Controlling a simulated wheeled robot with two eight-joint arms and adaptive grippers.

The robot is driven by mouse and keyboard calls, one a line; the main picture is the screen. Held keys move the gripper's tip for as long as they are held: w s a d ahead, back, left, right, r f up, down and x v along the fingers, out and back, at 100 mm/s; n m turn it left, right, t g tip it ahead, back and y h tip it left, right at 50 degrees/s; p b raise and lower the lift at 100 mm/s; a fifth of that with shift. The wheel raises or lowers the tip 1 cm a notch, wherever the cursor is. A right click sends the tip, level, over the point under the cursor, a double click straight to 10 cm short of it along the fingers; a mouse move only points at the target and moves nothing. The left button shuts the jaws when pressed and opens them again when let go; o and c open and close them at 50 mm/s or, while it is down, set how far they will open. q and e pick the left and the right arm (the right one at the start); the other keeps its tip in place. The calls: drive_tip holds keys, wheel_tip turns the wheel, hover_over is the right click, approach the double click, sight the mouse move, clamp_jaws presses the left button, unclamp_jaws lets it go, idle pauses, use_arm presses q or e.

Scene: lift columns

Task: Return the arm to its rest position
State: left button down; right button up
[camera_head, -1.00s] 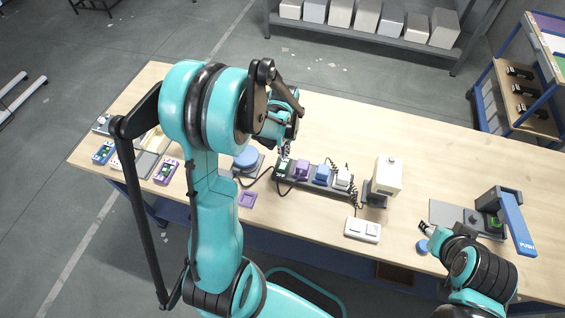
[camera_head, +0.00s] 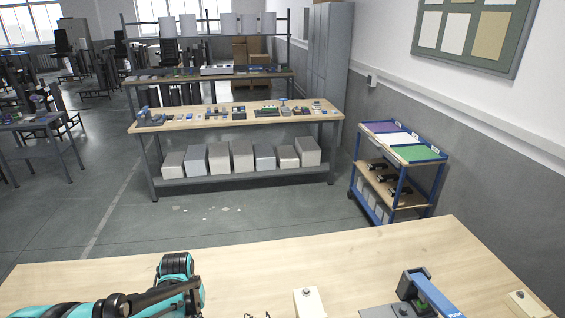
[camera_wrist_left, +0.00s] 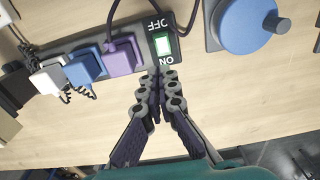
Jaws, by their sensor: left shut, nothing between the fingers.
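My left gripper (camera_wrist_left: 160,80) is shut with nothing between its fingers. Its tips are beside or just over the power strip (camera_wrist_left: 90,52), close to the green lit switch (camera_wrist_left: 162,45) marked ON and OFF; I cannot tell whether they touch it. In the head view my left arm (camera_head: 175,285) shows at the lower left above the near table, and its gripper is out of sight there. My right arm and gripper are not in view.
Purple (camera_wrist_left: 122,57), blue (camera_wrist_left: 84,68) and white plugs (camera_wrist_left: 48,76) sit in the strip, with cables around. A blue round device (camera_wrist_left: 248,25) is beside it. On the near table (camera_head: 250,265) stand a cream block (camera_head: 309,303) and a blue-levered press (camera_head: 432,295). A cart (camera_head: 395,175) stands beyond.

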use_arm(q)
drive_tip(key=s+d+r+m+t+b, duration=0.2)
drive_tip(key=s+d+t+b, duration=0.4)
drive_tip(key=s+d+b, duration=0.3)
drive_tip(key=shift+s+d+r+m+t+b, duration=0.3)
drive_tip(key=shift+s+d+r+b, duration=0.2)
drive_tip(key=shift+s, duration=0.5)
